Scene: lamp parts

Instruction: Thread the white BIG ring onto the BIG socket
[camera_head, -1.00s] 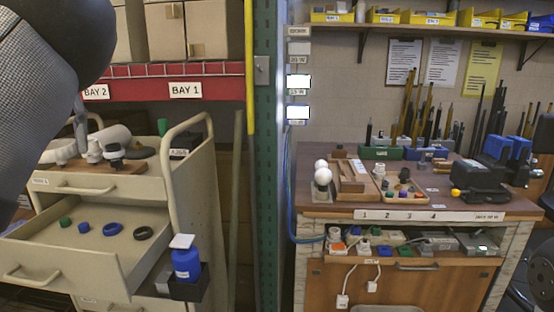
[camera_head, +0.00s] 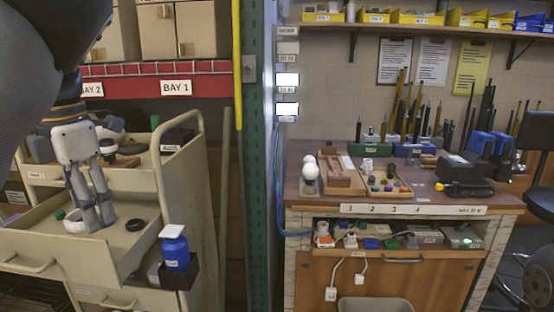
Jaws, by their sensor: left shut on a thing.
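My left gripper (camera_head: 95,222) reaches down into the open drawer of the beige cart. Its fingers are shut on a white ring (camera_head: 75,225), which shows low at the fingertips, near the drawer floor; I cannot tell whether it touches the floor. A wooden board (camera_head: 124,162) with socket-like parts (camera_head: 108,147) stands on the cart top behind the gripper. The gripper and arm partly hide these parts, and I cannot tell which is the BIG socket. My right gripper is not in view.
A green cap (camera_head: 60,214) and a black ring (camera_head: 136,224) lie in the drawer (camera_head: 72,245). A blue bottle (camera_head: 175,250) sits in a side holder on the cart. The workbench (camera_head: 420,190) at right holds trays, white bulbs (camera_head: 310,170) and small parts.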

